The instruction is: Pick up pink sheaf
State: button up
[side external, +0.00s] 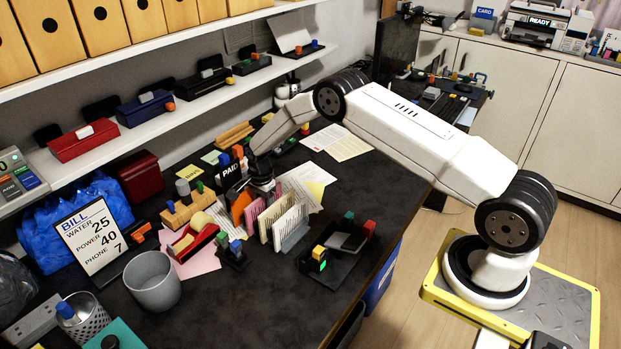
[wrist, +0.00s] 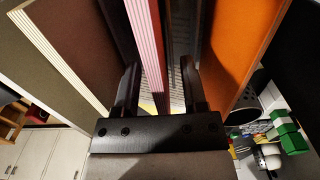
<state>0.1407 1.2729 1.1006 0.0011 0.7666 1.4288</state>
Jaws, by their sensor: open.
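The pink sheaf (side external: 254,213) stands upright in a row of sheaves on the dark desk. In the wrist view the pink sheaf (wrist: 149,45) shows as a narrow striped edge between my two fingers, closer to the left one. My gripper (wrist: 160,68) is open, with one finger on each side of it and a visible gap on its right. In the side external view my gripper (side external: 263,186) is low over the row, and its fingertips are hard to make out.
An orange sheaf (side external: 240,206) stands on one side of the pink one and cream sheaves (side external: 288,224) on the other. A grey cup (side external: 153,283), a red tape dispenser (side external: 190,241) and a bill sign (side external: 92,236) are nearby. Shelves with binders line the wall.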

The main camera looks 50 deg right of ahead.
jog(key=shift+f, duration=0.25)
dwell(0.4)
grip_shut()
